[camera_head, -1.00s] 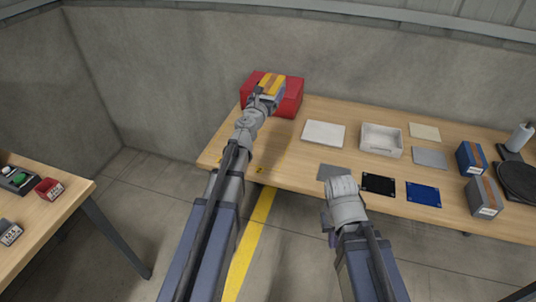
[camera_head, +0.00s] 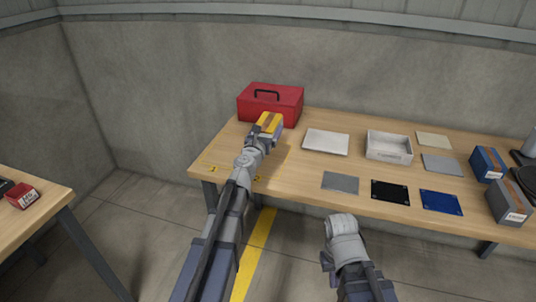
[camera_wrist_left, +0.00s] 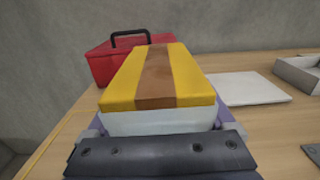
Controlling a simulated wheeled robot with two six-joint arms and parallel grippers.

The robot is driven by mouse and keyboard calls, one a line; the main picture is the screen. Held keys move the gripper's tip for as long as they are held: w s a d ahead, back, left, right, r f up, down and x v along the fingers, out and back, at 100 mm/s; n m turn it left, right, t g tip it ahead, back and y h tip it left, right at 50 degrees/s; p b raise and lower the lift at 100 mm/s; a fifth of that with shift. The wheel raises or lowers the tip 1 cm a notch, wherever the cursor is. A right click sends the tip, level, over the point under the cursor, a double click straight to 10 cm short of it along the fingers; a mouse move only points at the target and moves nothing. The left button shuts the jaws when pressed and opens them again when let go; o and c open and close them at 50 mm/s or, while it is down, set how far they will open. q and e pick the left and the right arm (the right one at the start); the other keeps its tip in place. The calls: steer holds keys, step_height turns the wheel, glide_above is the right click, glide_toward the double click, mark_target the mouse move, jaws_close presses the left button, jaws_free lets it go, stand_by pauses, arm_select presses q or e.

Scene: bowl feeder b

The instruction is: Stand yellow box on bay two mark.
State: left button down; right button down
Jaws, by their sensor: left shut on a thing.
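The yellow box (camera_head: 270,120) has a brown stripe across its yellow top and a pale lower side. My left gripper (camera_head: 264,133) is shut on it, over the left part of the workbench in front of the red toolbox. In the left wrist view the box (camera_wrist_left: 127,78) fills the middle, level, with its top and near side showing. I cannot tell whether its base touches the bench. Small yellow marks (camera_head: 212,168) lie at the bench's front left; no bay number is readable. My right gripper (camera_head: 327,262) is in front of the bench; its fingers are not clear.
The red toolbox (camera_head: 283,105) stands behind the yellow box. To the right are a white panel (camera_head: 326,142), a white tray (camera_head: 388,155) and grey, black and blue plates (camera_head: 441,201). Blue and grey boxes (camera_head: 510,207) stand far right. Bare wood lies at the front left.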

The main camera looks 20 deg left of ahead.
arm_select(q)
steer(key=shift+f+b, duration=3.05)
steer(key=shift+f, duration=0.6)
steer(key=shift+f, duration=0.2)
jaws_free()
steer(key=shift+r, duration=0.1)
steer(key=shift+r, duration=0.2)
steer(key=s, duration=1.2)
steer(key=shift+a, duration=0.2)
